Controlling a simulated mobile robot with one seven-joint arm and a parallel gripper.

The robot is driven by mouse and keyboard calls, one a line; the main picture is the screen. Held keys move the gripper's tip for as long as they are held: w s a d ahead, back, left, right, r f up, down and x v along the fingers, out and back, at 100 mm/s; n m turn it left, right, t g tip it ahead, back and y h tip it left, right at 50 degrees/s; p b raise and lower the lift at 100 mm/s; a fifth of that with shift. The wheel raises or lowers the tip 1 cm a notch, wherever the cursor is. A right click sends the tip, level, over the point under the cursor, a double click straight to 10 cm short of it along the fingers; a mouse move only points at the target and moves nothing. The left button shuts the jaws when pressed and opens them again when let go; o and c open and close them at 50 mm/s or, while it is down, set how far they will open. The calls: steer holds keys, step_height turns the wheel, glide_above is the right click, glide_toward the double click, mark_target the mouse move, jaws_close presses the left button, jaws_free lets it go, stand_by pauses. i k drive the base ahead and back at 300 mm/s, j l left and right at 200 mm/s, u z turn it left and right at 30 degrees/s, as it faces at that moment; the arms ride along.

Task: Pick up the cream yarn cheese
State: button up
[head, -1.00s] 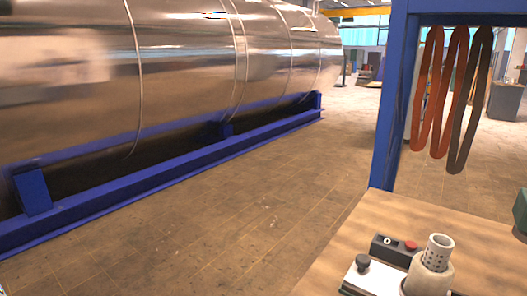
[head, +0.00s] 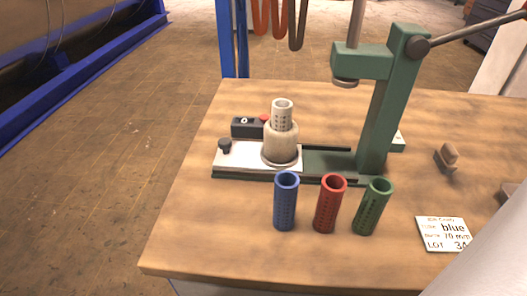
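The cream yarn cheese (head: 281,145) is a squat, rounded cream body around a pale perforated tube (head: 282,113) that sticks up out of it. It stands upright on the white plate (head: 238,155) of a small green press, left of the press column, on the wooden table (head: 200,215). Nothing covers it from this side. My gripper is not in view. A pale smooth surface at the lower right corner appears to be part of my arm.
Blue (head: 285,203), red (head: 329,205) and green (head: 371,208) perforated tubes stand in front of the plate. The green press (head: 385,100) rises to its right. The table's left front is clear.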

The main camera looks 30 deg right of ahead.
mark_target(279, 147)
steer(key=k+l+z, duration=0.15)
steer(key=k+z, duration=0.2)
steer(key=k, duration=0.3)
steer(key=j+z, duration=0.1)
steer(key=z, duration=1.2)
steer(key=k+j, duration=0.3)
steer(key=j, duration=0.15)
steer(key=k+j+z, duration=0.1)
steer(key=k+j, duration=0.2)
steer(key=j, duration=0.15)
